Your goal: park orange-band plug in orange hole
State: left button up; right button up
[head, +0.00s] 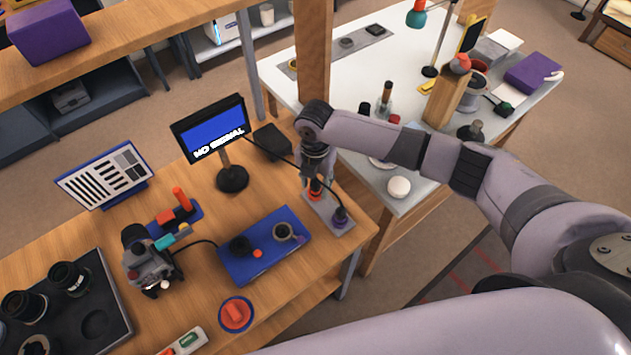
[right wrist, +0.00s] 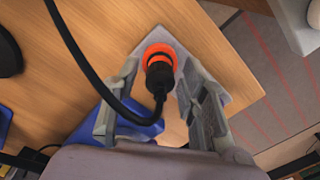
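The orange-band plug (right wrist: 158,75) is black with bright orange around it, and a black cable runs from its end. It stands at the grey plate (right wrist: 212,57); whether the orange is its band, the hole's rim or both, I cannot tell. In the head view orange (head: 315,188) shows just below my right gripper (head: 317,173). In the right wrist view my right gripper (right wrist: 157,108) is open, its fingers on either side of the plug with visible gaps. A purple-ringed black piece (head: 341,216) stands at the plate's near end. My left gripper is not in view.
A blue tray (head: 239,271) with small parts lies left of the plate. A monitor (head: 211,128) reading "NO SIGNAL" stands behind it. The wooden table's right edge is close to the plate, and a white table (head: 420,185) stands beyond.

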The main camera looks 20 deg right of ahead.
jog(key=shift+o, duration=0.4)
jog(key=shift+r, duration=0.2)
notch_tip(320, 180, up, 12)
jog(key=shift+f, duration=0.2)
dwell(0.3)
